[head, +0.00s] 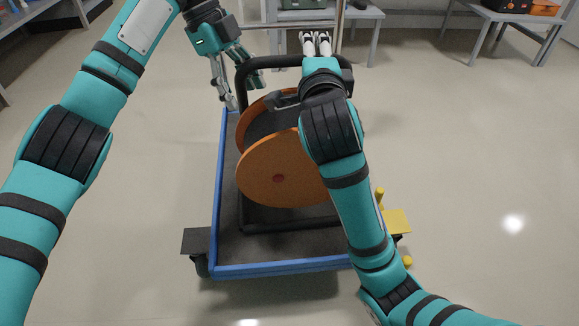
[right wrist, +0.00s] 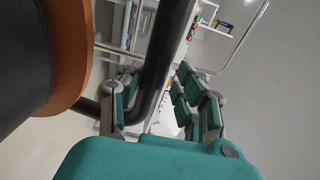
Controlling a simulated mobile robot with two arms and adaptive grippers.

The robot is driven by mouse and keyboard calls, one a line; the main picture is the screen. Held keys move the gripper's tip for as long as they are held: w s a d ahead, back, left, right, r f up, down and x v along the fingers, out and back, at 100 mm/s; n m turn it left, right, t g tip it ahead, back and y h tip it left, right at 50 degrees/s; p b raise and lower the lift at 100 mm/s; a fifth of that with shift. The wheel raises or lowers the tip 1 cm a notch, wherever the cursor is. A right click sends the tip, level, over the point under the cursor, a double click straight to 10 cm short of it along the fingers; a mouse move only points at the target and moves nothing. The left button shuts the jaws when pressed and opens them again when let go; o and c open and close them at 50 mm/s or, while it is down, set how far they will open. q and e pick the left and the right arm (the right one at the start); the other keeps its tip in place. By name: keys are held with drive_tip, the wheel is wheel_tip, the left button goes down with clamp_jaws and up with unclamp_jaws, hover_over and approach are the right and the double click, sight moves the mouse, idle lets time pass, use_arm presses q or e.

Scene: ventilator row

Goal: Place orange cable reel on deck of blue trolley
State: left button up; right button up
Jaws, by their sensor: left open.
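The orange cable reel (head: 268,172) has two orange discs and a dark drum, in a black tube frame (head: 240,148). It stands over the dark deck of the blue-edged trolley (head: 217,190); the frame's base appears to rest on the deck. My left gripper (head: 238,88) is open at the frame's upper left corner. My right gripper (head: 316,42) is at the top bar's right part. In the right wrist view, the black tube (right wrist: 165,55) runs between its spread fingers (right wrist: 158,112), with a gap showing. My right arm hides the reel's right side.
Yellow parts (head: 397,220) stick out at the trolley's right side. A metal rail (head: 290,26) stands behind the reel. A grey table (head: 515,18) with cases is at the back right. Open floor lies to the right and in front.

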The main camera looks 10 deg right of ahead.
use_arm(q)
drive_tip(key=o, duration=0.4)
use_arm(e)
drive_tip(key=shift+a+r, duration=0.1)
drive_tip(key=shift+r, duration=0.05)
drive_tip(key=o, duration=0.9)
drive_tip(key=shift+s, duration=0.1)
use_arm(q)
drive_tip(key=v, duration=0.7)
drive_tip(key=shift+r, duration=0.2)
drive_tip(key=shift+a, duration=0.1)
